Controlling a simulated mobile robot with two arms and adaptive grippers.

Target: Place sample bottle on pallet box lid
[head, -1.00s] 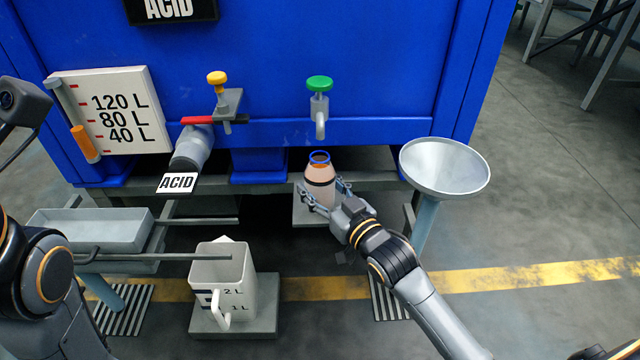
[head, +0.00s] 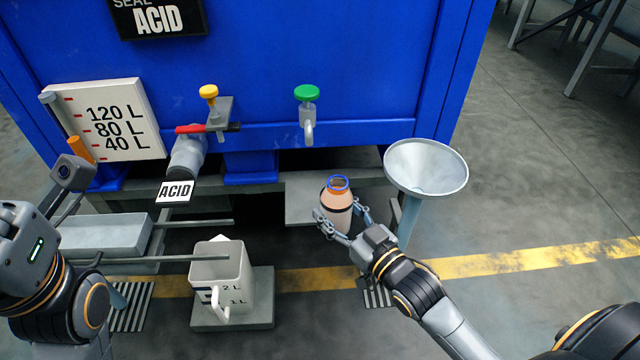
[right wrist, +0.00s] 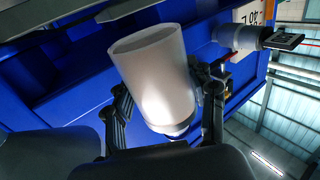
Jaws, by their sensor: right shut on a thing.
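The sample bottle (head: 336,209) is orange-pink with a dark band and a blue ring at its open mouth. My right gripper (head: 342,222) is shut on it and holds it upright, in front of the small grey platform below the green-knobbed tap. In the right wrist view the bottle (right wrist: 157,78) sits between the two fingers. The pallet box (head: 340,60) is the large blue container; its lid is not in view.
A funnel (head: 426,165) on a post stands right of the bottle. A white measuring jug (head: 222,272) stands on a grey block. The green-knobbed tap (head: 307,115) and the red-handled valve (head: 188,155) stick out from the box. A grey tray (head: 100,235) is at left.

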